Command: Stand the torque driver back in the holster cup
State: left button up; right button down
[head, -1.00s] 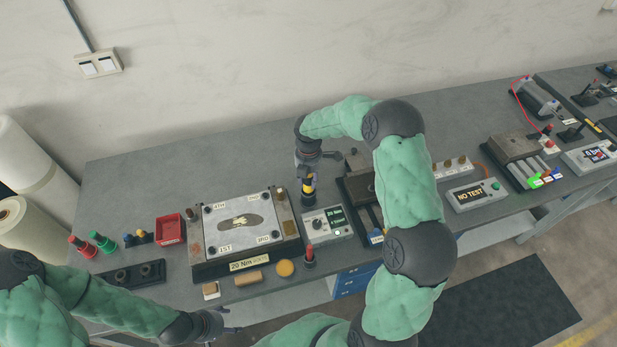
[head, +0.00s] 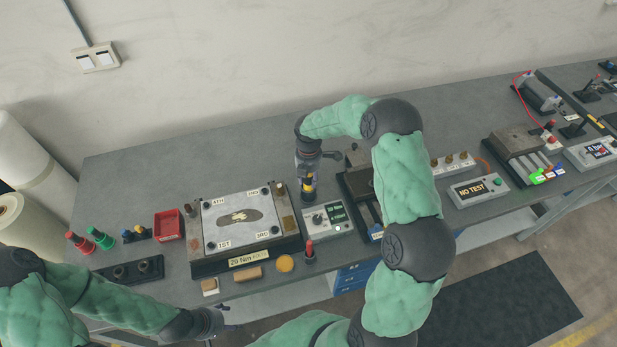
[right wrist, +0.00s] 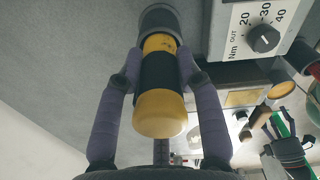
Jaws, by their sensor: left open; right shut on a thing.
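The torque driver, with a yellow and black handle, stands roughly upright in my right gripper (head: 308,176). In the right wrist view the driver (right wrist: 158,90) lies between both fingers, which are shut on its handle. Its far end meets a wider dark grey ring, apparently the holster cup (right wrist: 152,15); it seems to be inside the rim, but how deep I cannot tell. In the head view my gripper and the driver largely hide the cup. My left gripper (head: 218,322) is open and empty near the front edge of the bench.
A torque controller box with a dial (head: 328,218) stands close right of the driver. A fixture plate (head: 240,222) lies to the left, with a red bin (head: 168,224) beyond it. A red-topped tool (head: 309,252) stands in front. Bare bench lies behind.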

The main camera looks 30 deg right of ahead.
jog(key=c, duration=0.7)
grip_release()
jog(key=shift+r, duration=0.1)
jog(key=shift+c, duration=0.2)
notch_tip(320, 180, up, 12)
jog(key=shift+f, duration=0.1)
